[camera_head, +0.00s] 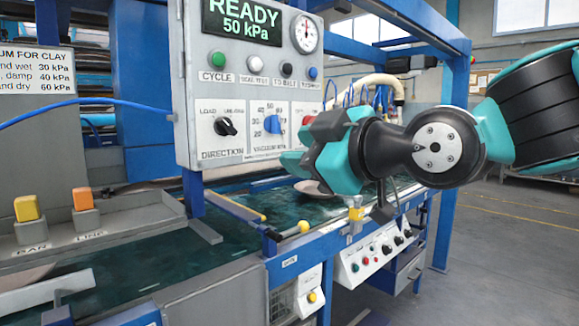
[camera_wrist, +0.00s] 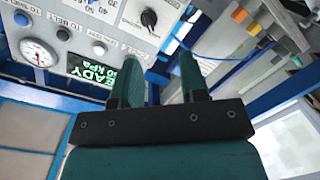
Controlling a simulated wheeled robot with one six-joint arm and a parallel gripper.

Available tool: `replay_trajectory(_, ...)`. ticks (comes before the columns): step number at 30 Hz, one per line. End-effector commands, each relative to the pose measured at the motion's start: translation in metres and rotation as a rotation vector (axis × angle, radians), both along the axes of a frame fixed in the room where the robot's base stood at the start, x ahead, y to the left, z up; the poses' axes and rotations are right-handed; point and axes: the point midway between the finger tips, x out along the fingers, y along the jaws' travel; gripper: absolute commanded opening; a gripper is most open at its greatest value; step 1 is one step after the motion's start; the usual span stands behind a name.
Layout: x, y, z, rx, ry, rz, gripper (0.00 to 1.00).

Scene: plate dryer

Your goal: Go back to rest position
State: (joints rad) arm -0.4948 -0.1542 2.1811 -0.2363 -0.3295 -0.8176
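My gripper (camera_head: 292,160) is teal and black and hangs in front of the lower right part of the grey control panel (camera_head: 205,90), above the machine's green belt. In the wrist view my gripper (camera_wrist: 160,66) has its two fingers spread apart with nothing between them. The panel's display (camera_head: 241,20) reads READY 50 kPa. In the wrist view the panel (camera_wrist: 100,22) appears upside down beyond the fingers. My arm covers part of the panel's lower right corner.
A round plate-like piece (camera_head: 313,188) lies on the green belt (camera_head: 130,235) below my gripper. A blue post (camera_head: 452,130) stands behind my arm. Orange and yellow blocks (camera_head: 26,208) stand at the left. Open floor (camera_head: 520,230) lies at the right.

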Motion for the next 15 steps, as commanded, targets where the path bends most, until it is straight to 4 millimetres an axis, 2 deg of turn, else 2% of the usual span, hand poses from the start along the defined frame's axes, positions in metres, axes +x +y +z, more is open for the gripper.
replay_trajectory(4, -0.032, -0.028, -0.077, -0.028, 0.432, -0.036, 0.39)
replay_trajectory(7, -0.07, -0.052, -0.127, -0.052, 0.759, -0.099, 0.39)
replay_trajectory(9, -0.098, -0.068, -0.154, -0.072, 0.95, -0.154, 0.39)
replay_trajectory(12, -0.136, -0.089, -0.182, -0.104, 1.186, -0.241, 0.39)
replay_trajectory(15, -0.175, -0.109, -0.202, -0.141, 1.394, -0.337, 0.39)
